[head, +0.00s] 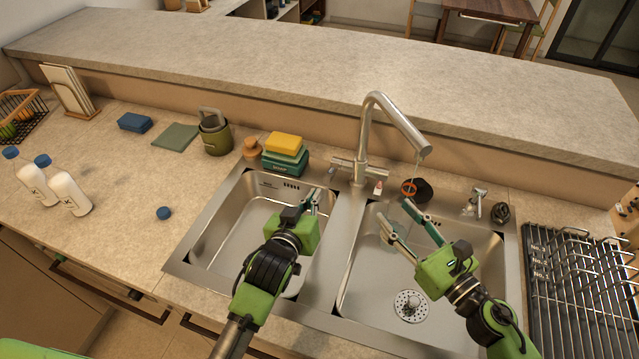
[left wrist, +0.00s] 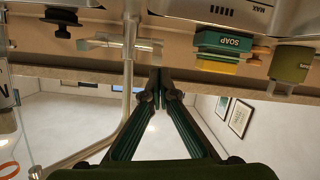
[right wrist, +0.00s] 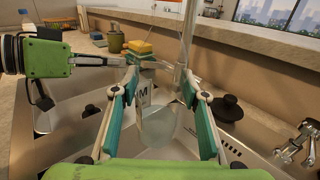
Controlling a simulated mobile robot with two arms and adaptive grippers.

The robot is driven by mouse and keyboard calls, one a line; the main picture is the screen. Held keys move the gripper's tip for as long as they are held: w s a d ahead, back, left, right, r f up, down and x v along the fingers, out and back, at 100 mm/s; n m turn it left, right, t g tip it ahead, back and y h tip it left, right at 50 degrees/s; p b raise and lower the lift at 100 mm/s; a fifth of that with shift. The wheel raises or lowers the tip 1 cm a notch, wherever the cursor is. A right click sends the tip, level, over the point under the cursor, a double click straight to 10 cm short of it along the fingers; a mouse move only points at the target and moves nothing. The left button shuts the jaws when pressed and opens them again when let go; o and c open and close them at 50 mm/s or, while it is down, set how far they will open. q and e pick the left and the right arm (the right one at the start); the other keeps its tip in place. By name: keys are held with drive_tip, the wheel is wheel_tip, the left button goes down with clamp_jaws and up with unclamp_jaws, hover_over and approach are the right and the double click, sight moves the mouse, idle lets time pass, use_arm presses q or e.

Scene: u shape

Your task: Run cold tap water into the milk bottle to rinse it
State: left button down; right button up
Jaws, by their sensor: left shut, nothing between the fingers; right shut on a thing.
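My right gripper (head: 394,214) is shut on the milk bottle (right wrist: 157,125), a pale, see-through bottle with a dark M on its label, over the right basin. In the head view the bottle is hard to make out between the fingers. The tap (head: 375,120) has its spout above it, and a thin water stream (head: 415,172) falls toward the bottle. I cannot tell whether it enters the mouth. My left gripper (head: 311,199) is shut and empty over the left basin, in front of the tap handle (head: 343,165). The handle also shows in the left wrist view (left wrist: 125,44).
A blue cap (head: 164,213) lies left of the sink. Two capped bottles (head: 70,192) stand further left. A teal soap box (head: 284,163) with a yellow sponge (head: 284,143) sits behind the left basin. A dish rack (head: 575,280) fills the right side.

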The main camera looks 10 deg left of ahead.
use_arm(q)
drive_tip(key=w+a+r+g, duration=0.1)
drive_tip(key=w+r+g, duration=0.35)
drive_tip(key=w, duration=0.35)
use_arm(e)
drive_tip(key=shift+w, duration=0.1)
use_arm(q)
wheel_tip(320, 180, up, 9)
drive_tip(key=s+m+g, duration=0.1)
drive_tip(key=s+g, duration=0.1)
drive_tip(key=g, duration=0.3)
hover_over(329, 172)
drive_tip(key=a, duration=0.1)
wheel_tip(329, 172, down, 9)
drive_tip(key=shift+s+f+t, duration=0.15)
drive_tip(key=shift+s+f, duration=0.15)
drive_tip(key=shift+f, duration=0.3)
drive_tip(key=shift+s+f+t, duration=0.1)
drive_tip(key=shift+s+f, duration=0.2)
drive_tip(key=shift+f, duration=0.25)
drive_tip(key=shift+s+f, duration=0.25)
drive_tip(key=shift+f, duration=0.25)
